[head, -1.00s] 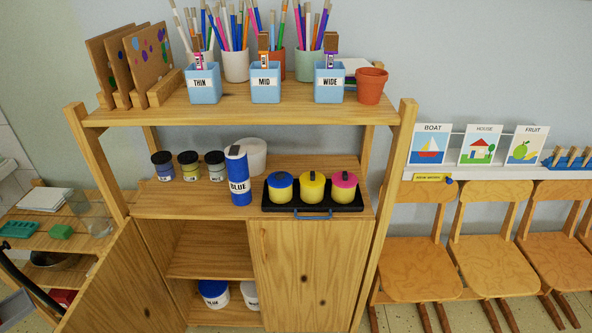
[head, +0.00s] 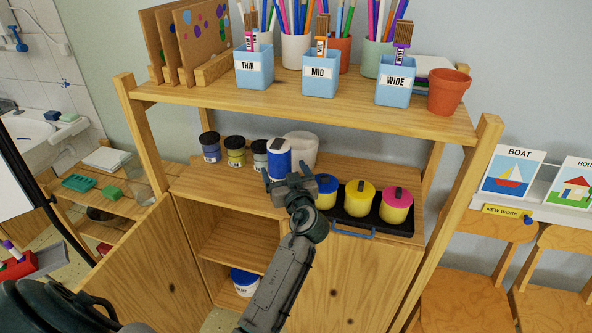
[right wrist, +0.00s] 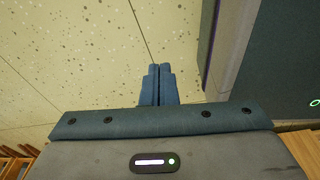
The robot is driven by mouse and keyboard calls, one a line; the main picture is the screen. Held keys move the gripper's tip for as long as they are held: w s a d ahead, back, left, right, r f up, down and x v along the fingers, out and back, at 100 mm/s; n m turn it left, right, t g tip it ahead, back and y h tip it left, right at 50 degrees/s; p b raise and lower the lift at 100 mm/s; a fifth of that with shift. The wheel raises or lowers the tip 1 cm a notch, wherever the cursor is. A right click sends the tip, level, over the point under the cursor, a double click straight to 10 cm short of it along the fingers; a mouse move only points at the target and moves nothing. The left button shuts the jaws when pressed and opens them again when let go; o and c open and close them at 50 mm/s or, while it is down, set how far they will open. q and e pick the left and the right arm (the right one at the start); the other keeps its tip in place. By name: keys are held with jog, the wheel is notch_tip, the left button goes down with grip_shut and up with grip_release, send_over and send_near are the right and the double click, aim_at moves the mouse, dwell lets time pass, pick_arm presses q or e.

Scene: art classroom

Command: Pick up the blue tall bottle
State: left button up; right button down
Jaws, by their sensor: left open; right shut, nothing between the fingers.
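The blue tall bottle (head: 279,158) stands upright on the middle shelf (head: 225,183) of the wooden unit, its upper part visible with a dark cap. My left gripper (head: 285,180) is open in front of it and hides its lower half and label. In this view I cannot tell whether the fingers are around the bottle or still short of it. My right gripper (right wrist: 160,84) shows in the right wrist view, shut and empty above the speckled floor.
A black tray (head: 352,220) with blue, yellow and pink-lidded pots stands just right of the bottle. Several small jars (head: 235,151) stand left, and a white tub (head: 301,148) behind. The top shelf (head: 300,107) overhangs. A cabinet door (head: 150,265) stands open.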

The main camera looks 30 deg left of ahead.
aim_at(282, 164)
pick_arm(q)
jog(key=p+x, duration=0.1)
jog(key=x, duration=0.2)
jog(key=shift+w+a, duration=0.15)
jog(key=shift+a, duration=0.2)
jog(key=shift+w+a+p, duration=0.25)
jog(key=shift+w+p, duration=0.15)
jog(key=shift+w, duration=0.05)
jog(key=p+x, duration=0.1)
jog(key=x, duration=0.1)
jog(key=f+p+x, duration=0.1)
jog(key=x, duration=0.1)
jog(key=shift+w, duration=0.2)
jog(key=shift+r, duration=0.1)
jog(key=shift+c, duration=1.4)
jog(key=c, duration=1.1)
jog(key=shift+c, duration=0.8)
pick_arm(e)
jog(key=r, duration=0.2)
jog(key=s+r, duration=0.1)
jog(key=r, duration=0.1)
jog(key=shift+d+r, duration=0.1)
pick_arm(q)
jog(key=shift+r, duration=0.1)
pick_arm(e)
jog(key=shift+w, duration=0.1)
